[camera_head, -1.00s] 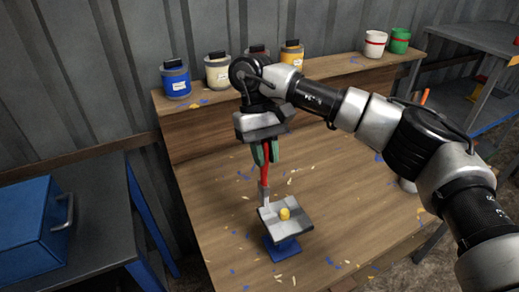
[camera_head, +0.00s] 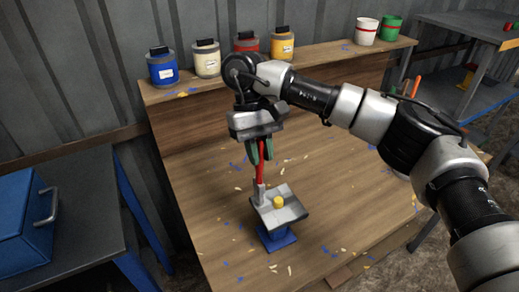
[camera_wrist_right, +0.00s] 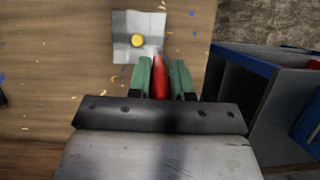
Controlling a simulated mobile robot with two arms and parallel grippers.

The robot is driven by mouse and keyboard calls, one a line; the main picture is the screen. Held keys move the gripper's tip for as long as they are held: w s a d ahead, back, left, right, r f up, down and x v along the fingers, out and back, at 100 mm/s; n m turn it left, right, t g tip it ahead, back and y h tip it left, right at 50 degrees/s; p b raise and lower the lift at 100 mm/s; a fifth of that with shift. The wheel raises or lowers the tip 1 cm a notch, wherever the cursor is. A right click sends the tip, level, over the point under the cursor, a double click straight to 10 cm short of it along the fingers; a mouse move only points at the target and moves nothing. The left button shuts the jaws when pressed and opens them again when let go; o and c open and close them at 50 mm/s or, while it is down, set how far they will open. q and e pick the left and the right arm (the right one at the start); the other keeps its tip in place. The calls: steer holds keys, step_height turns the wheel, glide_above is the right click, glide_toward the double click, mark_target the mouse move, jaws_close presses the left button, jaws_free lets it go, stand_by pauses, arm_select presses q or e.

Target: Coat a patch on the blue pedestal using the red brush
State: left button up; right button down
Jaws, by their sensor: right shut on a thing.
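The blue pedestal (camera_head: 277,238) stands on the wooden workbench, with a grey plate (camera_head: 284,214) on top. A small yellow piece (camera_head: 278,202) sits on the plate; it also shows in the right wrist view (camera_wrist_right: 137,41). My right gripper (camera_head: 262,152) is shut on the red handle of the brush (camera_head: 262,172), which hangs head down. The grey brush head (camera_head: 260,194) is at the plate's left edge; whether it touches is unclear. In the right wrist view the red handle (camera_wrist_right: 159,80) is between the green fingers. My left gripper is not in view.
Blue, cream, red and yellow paint cans (camera_head: 206,58) stand on the back shelf, with a white cup (camera_head: 366,31) and a green cup (camera_head: 391,28). A blue toolbox (camera_head: 25,220) is on the left table. Paint flecks dot the otherwise mostly clear bench.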

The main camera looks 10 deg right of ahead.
steer(key=shift+f, duration=0.2)
steer(key=shift+f+b, duration=0.4)
steer(key=shift+f, duration=0.15)
stand_by(0.5)
steer(key=shift+s, duration=0.1)
steer(key=shift+s+d+r, duration=0.1)
steer(key=shift+s+d, duration=0.15)
steer(key=shift+s, duration=0.5)
steer(key=shift+w+a+b, duration=0.25)
steer(key=shift+w+b, duration=0.05)
steer(key=shift+w, duration=0.6)
stand_by(0.7)
